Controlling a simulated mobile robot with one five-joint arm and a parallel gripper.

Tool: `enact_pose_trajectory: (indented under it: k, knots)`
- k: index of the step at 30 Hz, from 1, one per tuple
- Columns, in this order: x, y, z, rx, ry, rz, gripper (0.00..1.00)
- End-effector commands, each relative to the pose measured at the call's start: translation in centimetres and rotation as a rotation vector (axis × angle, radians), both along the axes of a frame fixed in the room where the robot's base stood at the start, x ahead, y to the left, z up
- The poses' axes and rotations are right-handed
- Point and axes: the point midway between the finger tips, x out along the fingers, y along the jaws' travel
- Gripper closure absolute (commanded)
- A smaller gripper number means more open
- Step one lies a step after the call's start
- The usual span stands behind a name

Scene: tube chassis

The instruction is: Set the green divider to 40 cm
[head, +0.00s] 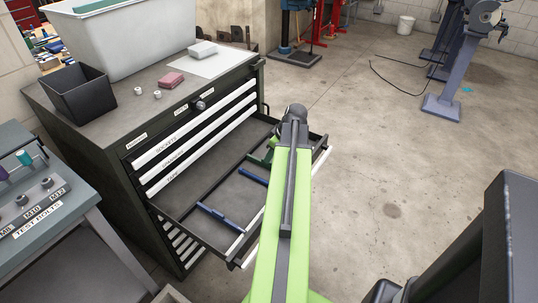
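A drawer (218,192) of the dark cabinet is pulled open, and its grey floor shows left of my arm. The green divider (262,155) is partly visible toward the drawer's far end, just left of my arm. My green arm reaches over the drawer and covers part of its front side. The end of my arm is a dark joint above the far part of the drawer. My gripper's fingers are hidden behind the arm, so I cannot see whether they touch the divider. Two blue dividers, a nearer one (220,217) and a farther one (254,176), are in the drawer.
The cabinet top (135,117) holds a black bin (80,94), a large grey tub (125,40), a red block (171,80) and small metal parts. A bench (40,215) labelled for test bolts stands at left. The concrete floor (400,170) at right is mostly clear.

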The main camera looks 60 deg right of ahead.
Motion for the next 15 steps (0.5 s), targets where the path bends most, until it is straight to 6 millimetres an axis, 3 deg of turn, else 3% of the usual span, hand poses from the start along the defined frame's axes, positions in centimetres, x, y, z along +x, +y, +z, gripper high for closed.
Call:
enact_pose_trajectory:
  k: [1, 3, 15]
  knots:
    - [-0.5, 0.1, 2.4, 0.001, 0.000, -0.002, 0.68]
    - [-1.2, 0.1, 4.1, 0.000, 0.000, -0.001, 0.68]
    - [-4.6, 0.1, 12.0, 0.000, 0.000, -0.002, 0.68]
